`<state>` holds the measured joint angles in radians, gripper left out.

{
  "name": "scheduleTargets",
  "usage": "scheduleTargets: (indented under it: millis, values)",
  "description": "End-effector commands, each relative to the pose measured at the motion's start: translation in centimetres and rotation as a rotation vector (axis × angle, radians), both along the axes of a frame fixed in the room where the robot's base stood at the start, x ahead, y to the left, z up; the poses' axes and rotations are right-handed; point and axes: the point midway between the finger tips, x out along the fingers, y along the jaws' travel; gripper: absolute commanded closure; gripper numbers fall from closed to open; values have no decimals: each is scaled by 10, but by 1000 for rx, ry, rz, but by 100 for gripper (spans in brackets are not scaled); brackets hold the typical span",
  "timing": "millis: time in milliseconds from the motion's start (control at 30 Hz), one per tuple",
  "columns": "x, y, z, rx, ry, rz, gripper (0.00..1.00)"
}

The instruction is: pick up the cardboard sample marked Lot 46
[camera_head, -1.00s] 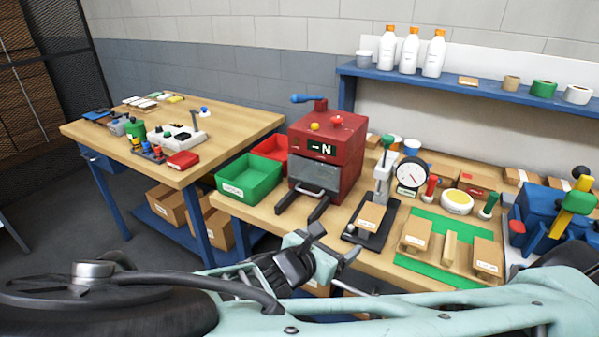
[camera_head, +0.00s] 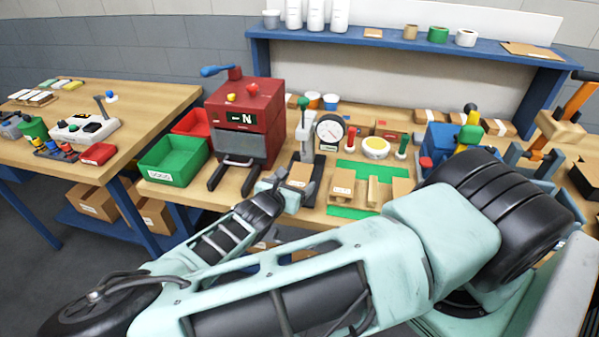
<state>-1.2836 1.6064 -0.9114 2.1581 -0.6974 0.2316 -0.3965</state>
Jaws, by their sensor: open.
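Several brown cardboard samples are in view, and their small labels are too blurred for me to read, so I cannot tell which is Lot 46. One sample (camera_head: 300,175) sits on the black base of a small press with a white column. Another sample (camera_head: 342,182) lies on the left of the green mat (camera_head: 347,212), and one more sample (camera_head: 401,187) lies on its right. My gripper (camera_head: 288,192) is open at the bench's front edge, just in front of the press sample in the picture, and partly hides it. Whether they touch cannot be told.
A red machine (camera_head: 245,120) and a green bin (camera_head: 173,160) stand left of the press. A dial gauge (camera_head: 330,132), yellow-topped disc (camera_head: 376,147) and stamps stand behind the mat. A blue shelf (camera_head: 400,46) runs above. A side table (camera_head: 150,97) stands at left.

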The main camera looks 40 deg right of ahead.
Motion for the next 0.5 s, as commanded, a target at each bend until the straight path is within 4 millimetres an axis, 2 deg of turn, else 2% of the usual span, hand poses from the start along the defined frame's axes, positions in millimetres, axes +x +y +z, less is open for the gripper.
scheduleTargets:
  millis: [200,500]
  values:
    - [12,-22,-6,-1,1,-1,18]
    - [14,-25,-9,0,-1,0,18]
